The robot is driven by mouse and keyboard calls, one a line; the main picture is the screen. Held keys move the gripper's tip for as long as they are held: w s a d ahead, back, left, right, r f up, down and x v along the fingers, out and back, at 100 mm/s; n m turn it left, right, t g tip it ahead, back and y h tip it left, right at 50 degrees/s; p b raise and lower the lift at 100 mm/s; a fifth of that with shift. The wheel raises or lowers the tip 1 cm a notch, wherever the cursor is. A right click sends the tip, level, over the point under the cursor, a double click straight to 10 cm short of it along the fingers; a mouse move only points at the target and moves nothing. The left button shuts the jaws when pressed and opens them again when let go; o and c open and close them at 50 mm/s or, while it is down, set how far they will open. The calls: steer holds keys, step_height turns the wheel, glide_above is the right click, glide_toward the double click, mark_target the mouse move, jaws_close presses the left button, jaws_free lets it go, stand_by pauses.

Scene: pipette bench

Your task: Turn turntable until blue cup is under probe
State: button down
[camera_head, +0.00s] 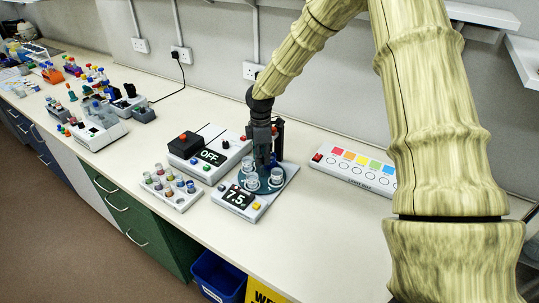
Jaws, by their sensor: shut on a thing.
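The turntable (263,187) is a dark teal disc on a white meter unit whose display (238,197) reads 7.5. Several small pale cups stand around the disc, including a front one (252,182), a right one (277,177) and a back-left one (248,163). Which cup is blue is too small to tell. A dark upright post (279,130), seemingly the probe's stand, rises behind the disc; the probe tip is hidden. My dark gripper (264,166) points down over the disc's middle, shut on what seems to be the turntable's central part. The grip itself is hidden.
Left of the turntable are a box reading OFF (208,156) and a white rack of small vials (173,187). A panel with coloured squares (353,170) lies to the right by the wall. The bench front on the right is clear.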

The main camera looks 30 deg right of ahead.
steer(key=shift+s+f, duration=0.1)
steer(key=shift+f, duration=0.05)
steer(key=c, duration=1.5)
jaws_free()
steer(key=shift+o, duration=0.2)
step_height(320, 180, up, 12)
